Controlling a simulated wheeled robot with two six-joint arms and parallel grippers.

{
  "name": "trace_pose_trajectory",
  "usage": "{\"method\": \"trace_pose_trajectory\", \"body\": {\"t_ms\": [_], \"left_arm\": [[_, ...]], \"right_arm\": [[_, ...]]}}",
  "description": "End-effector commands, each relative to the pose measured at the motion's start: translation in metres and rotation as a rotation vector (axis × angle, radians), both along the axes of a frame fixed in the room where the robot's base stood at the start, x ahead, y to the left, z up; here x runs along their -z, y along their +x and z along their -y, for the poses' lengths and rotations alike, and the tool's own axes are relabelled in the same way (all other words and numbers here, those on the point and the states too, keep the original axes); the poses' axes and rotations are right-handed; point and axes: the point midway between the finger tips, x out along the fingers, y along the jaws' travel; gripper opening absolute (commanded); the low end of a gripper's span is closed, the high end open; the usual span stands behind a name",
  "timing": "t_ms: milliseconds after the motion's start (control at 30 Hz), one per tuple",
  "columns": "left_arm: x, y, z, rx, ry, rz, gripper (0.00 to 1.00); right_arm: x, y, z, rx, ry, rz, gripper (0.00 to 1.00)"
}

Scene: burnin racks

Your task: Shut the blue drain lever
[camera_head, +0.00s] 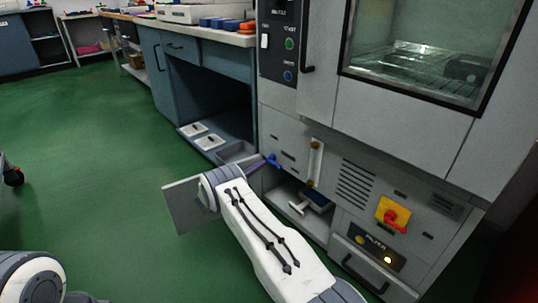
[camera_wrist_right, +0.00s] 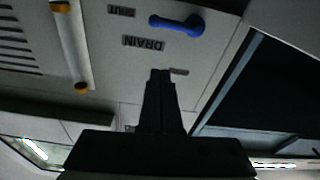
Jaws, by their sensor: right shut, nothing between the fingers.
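The blue drain lever (camera_head: 272,160) is on the lower front panel of the grey oven cabinet. In the head view the gripper (camera_head: 257,165) is just left of the lever, small and partly hidden by my wrist. My left gripper is out of view.
A sight tube (camera_head: 315,163) with brass ends stands right of the lever, above an open recess (camera_head: 298,205). Further right are vents and a red-and-yellow switch (camera_head: 393,214). A blue workbench (camera_head: 228,61) stands left of the cabinet. Green floor in front is clear.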

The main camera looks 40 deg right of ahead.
Motion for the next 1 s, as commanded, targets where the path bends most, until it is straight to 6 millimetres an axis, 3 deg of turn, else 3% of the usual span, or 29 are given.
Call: {"method": "trace_pose_trajectory", "body": {"t_ms": [100,233,800,900,1000], "left_arm": [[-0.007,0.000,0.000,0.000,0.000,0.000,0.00],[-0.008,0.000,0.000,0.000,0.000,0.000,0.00],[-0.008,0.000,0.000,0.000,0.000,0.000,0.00],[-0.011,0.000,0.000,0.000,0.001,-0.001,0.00],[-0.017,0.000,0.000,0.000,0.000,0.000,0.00]], "right_arm": [[0.001,0.000,-0.016,-0.002,0.000,0.001,0.00],[0.003,-0.001,-0.022,0.001,0.000,0.002,0.00],[0.003,-0.001,-0.023,-0.001,0.000,0.002,0.00],[-0.006,0.010,-0.030,-0.045,0.016,0.011,0.00],[-0.030,0.041,-0.051,-0.171,0.065,0.029,0.00]]}}
